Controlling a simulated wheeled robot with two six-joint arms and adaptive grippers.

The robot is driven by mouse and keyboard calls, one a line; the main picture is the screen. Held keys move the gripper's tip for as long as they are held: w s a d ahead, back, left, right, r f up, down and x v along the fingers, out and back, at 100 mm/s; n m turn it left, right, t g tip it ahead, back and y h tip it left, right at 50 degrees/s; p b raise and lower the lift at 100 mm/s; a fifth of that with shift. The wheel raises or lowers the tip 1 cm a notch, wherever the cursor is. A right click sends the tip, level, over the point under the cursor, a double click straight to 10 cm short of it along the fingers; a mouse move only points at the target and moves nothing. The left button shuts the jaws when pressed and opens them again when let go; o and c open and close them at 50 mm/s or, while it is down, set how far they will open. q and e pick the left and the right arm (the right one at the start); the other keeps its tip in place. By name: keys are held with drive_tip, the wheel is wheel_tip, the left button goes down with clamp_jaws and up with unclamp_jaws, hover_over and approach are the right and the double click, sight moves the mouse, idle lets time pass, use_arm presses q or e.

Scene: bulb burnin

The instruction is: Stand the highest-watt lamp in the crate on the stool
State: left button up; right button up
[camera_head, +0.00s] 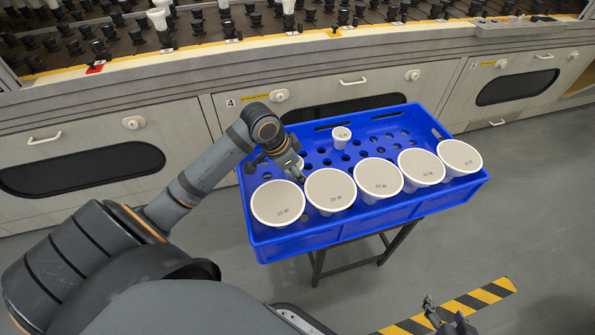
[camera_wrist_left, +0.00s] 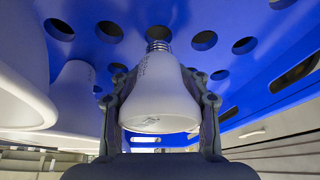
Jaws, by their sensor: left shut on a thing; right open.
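The blue crate (camera_head: 365,222) stands on the stool (camera_head: 318,262). My left gripper (camera_head: 287,170) is inside it, behind the front row, shut on a small white lamp (camera_head: 300,163). In the left wrist view this lamp (camera_wrist_left: 160,95) sits between the fingers, its screw base at a hole in the crate floor; I cannot tell how deep it is. Large lamps (camera_head: 278,203) (camera_head: 330,190) (camera_head: 378,177) (camera_head: 421,167) (camera_head: 460,157) stand in the front row, faces up; their watt marks are too small to read surely. Another small lamp (camera_head: 341,137) stands further back. My right gripper (camera_head: 445,318) is open and empty.
Behind the crate is a long bench (camera_head: 330,45) with drawers and rows of dark sockets, a few holding white lamps (camera_head: 158,20). Empty holes fill the crate's back part. Yellow-black floor tape (camera_head: 470,302) lies at lower right; the grey floor there is clear.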

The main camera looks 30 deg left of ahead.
use_arm(q)
drive_tip(key=shift+f, duration=0.15)
drive_tip(key=shift+f+b, duration=0.5)
drive_tip(key=shift+f, duration=0.65)
drive_tip(key=o, duration=1.5)
drive_tip(key=v, duration=0.6)
drive_tip(key=shift+a, duration=0.15)
drive_tip(key=shift+v, duration=0.75)
